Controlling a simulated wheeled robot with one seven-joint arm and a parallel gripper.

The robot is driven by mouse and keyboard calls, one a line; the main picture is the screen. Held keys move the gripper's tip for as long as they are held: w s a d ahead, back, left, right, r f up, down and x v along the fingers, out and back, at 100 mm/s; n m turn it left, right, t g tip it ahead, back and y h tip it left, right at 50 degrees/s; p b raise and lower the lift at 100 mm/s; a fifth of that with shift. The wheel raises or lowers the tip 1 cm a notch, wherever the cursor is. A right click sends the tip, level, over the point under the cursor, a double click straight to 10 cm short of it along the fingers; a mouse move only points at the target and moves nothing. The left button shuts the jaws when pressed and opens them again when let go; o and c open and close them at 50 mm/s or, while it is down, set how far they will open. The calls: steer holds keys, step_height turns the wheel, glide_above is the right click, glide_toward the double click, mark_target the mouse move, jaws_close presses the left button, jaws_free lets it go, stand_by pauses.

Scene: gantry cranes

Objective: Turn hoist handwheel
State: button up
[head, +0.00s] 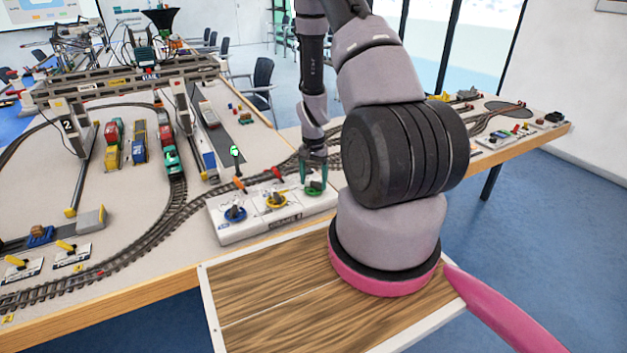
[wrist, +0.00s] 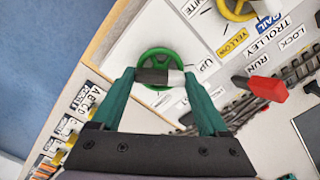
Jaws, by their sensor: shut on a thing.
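The green handwheel (head: 315,190) sits at the right end of the white control panel (head: 240,232). In the wrist view the green handwheel (wrist: 152,53) lies between my fingertips, with an "UP" label at its right. My gripper (head: 313,171) points down onto the wheel from above. In the wrist view my gripper (wrist: 160,77) is shut on the wheel, with a dark and white piece across its middle between the fingers. Part of the wheel is hidden behind the fingers and this piece.
A yellow handwheel (head: 276,201) and a blue handwheel (head: 236,214) stand left on the same panel. A red lever (wrist: 262,86) is close to the right of my gripper. Rail track, model trains and a gantry crane (head: 130,82) fill the table behind and to the left.

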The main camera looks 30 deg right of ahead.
mark_target(313, 181)
steer(key=shift+n, duration=1.1)
steer(key=o, duration=1.2)
steer(key=shift+o, duration=0.2)
step_height(313, 181, up, 11)
steer(key=shift+f, duration=0.1)
